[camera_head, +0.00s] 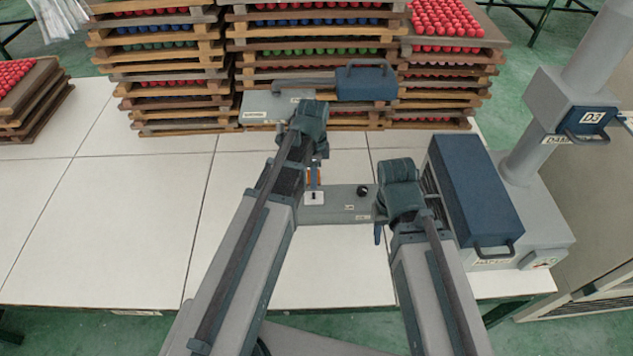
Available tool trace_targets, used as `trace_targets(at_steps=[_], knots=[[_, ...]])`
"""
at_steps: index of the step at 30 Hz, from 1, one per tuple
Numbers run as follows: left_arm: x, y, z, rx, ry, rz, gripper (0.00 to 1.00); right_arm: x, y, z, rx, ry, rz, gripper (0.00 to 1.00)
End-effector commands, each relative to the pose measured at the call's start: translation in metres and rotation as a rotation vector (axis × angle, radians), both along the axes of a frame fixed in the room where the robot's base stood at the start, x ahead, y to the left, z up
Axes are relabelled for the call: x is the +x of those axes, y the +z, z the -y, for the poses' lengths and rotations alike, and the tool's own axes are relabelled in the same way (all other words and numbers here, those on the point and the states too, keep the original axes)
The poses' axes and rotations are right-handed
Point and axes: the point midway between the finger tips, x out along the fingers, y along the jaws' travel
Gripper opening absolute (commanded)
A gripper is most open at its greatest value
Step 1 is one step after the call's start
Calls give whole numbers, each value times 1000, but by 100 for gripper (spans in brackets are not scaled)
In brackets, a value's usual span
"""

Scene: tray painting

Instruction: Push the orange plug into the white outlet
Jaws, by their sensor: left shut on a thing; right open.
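The orange plug (313,173) is small and sits between the fingers of my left gripper (314,179), which is shut on it. The plug is close above the white outlet (314,198), at the left end of a grey box (340,204) on the table. I cannot tell whether plug and outlet touch. The gripper's wrist partly hides the plug. My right gripper (379,232) is open, beside the right end of the grey box, and mostly hidden by its own wrist. I see nothing held in it.
Stacked wooden trays of coloured knobs (318,30) line the back of the white table (110,230). A grey-blue handled device (365,84) stands before them. A large blue box (475,195) and a grey column machine (545,140) stand at right.

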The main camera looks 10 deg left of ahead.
Motion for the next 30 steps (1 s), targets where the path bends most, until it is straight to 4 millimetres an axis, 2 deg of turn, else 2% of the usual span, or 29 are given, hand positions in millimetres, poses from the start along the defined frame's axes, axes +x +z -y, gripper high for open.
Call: trace_targets(at_steps=[8,14,30], knots=[[2,1,-1,0,-1,0,0,0,1,0,0,0,0,50],[2,-6,-1,0,-1,0,0,0,-6,0,0,0,0,50],[2,-49,-1,0,-1,0,0,0,-49,0,0,0,0,50]])
